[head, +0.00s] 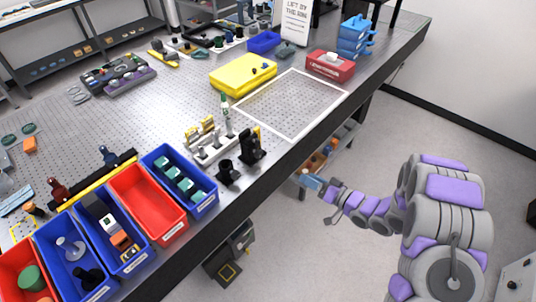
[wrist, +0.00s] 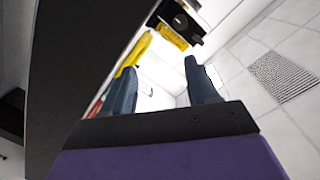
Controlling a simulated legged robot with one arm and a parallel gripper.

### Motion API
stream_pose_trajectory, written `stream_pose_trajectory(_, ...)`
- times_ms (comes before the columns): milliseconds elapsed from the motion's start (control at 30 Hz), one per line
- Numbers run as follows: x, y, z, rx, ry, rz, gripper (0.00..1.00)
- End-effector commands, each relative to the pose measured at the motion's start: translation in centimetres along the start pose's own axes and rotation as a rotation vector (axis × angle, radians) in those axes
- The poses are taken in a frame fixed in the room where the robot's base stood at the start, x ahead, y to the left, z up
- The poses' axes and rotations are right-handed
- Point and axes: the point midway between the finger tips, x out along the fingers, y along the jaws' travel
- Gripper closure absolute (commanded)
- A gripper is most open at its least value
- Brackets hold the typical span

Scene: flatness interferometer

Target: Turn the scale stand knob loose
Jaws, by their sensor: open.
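My gripper (head: 312,182) is open and empty. It hangs below the table top's front right edge, near a lower shelf. In the wrist view its two dark fingers (wrist: 160,78) stand apart with nothing gripped between them. Beyond the fingertips is a black part with a yellow label (wrist: 173,36) and a round feature, apart from the fingers. I cannot tell whether this is the scale stand knob. In the head view I cannot make out the scale stand knob either.
The perforated table (head: 130,120) carries red and blue bins along its front, black mounts (head: 250,147), a white-framed square (head: 293,103), a yellow case (head: 243,73) and a red box (head: 330,66). Orange items (head: 318,160) sit on the shelf below.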

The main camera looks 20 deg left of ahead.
Motion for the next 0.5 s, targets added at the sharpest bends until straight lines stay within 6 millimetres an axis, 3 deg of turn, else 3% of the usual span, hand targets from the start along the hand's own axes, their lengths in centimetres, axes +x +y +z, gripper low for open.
stream_pose_trajectory(133,0.2,-1.7,0.8,0.062,0.03,-0.094,0.41)
stream_pose_trajectory(333,0.2,-1.9,0.6,0.081,0.045,-0.124,0.41)
stream_pose_trajectory(500,2.3,-2.2,0.5,0.081,0.045,-0.126,0.41)
